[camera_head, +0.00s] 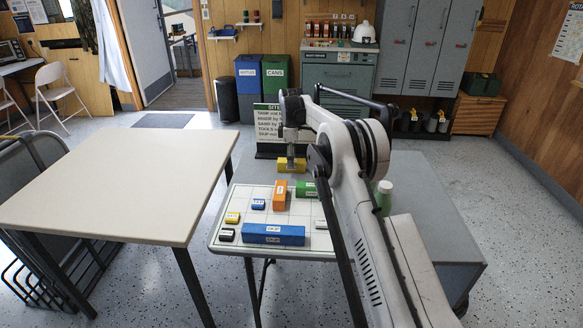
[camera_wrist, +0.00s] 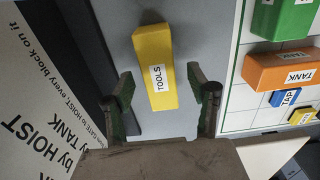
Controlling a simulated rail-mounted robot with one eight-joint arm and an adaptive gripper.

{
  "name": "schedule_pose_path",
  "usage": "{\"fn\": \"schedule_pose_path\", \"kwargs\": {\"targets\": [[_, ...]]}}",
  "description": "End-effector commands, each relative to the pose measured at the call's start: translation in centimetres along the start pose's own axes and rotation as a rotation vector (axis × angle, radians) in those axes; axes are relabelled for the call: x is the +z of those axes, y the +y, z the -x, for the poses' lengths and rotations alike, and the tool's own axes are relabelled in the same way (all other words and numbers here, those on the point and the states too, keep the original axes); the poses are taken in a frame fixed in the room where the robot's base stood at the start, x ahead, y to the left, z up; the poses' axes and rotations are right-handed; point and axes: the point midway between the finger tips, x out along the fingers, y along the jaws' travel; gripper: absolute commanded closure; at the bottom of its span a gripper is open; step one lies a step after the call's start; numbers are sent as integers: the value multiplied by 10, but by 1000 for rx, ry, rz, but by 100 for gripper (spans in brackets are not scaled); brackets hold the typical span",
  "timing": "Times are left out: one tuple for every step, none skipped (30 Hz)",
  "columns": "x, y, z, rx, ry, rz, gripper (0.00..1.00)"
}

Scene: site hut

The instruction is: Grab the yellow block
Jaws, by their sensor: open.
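The yellow block (camera_head: 291,166) lies on the grey bench top, just beyond the far edge of the white gridded board (camera_head: 226,243). In the wrist view the yellow block (camera_wrist: 154,42) bears a TOOLS label. My gripper (camera_head: 291,157) is above it, pointing down. In the wrist view my gripper (camera_wrist: 161,84) is open, with a finger at either side of the block's near end. Gaps show between both fingers and the block. A small yellow tile (camera_head: 232,217) lies on the board's left side.
The board holds an orange block (camera_head: 280,195), a green block (camera_head: 306,189), a blue block (camera_head: 273,234) and small tiles. A sign (camera_head: 268,122) stands close behind the yellow block. A green bottle (camera_head: 384,196) is at right. A bare beige table (camera_head: 110,185) is at left.

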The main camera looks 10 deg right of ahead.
Motion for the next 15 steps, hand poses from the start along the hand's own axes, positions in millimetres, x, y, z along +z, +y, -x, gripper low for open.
{"fn": "schedule_pose_path", "kwargs": {"targets": [[1, 1, -10, 0, 0, 0, 46], [1, 1, -14, 0, 0, 0, 46], [1, 1, -20, 0, 0, 0, 46], [1, 1, -23, 0, 0, 0, 46], [1, 1, -26, 0, 0, 0, 46], [1, 1, -28, 0, 0, 0, 46], [1, 1, -29, 0, 0, 0, 46], [1, 1, -30, 0, 0, 0, 46], [1, 1, -30, 0, 0, 0, 46], [1, 1, -30, 0, 0, 0, 46], [1, 1, -29, 0, 0, 0, 46], [1, 1, -29, 0, 0, 0, 46], [1, 1, -29, 0, 0, 0, 46], [1, 1, -29, 0, 0, 0, 50], [1, 1, -29, 0, 0, 0, 55]]}}
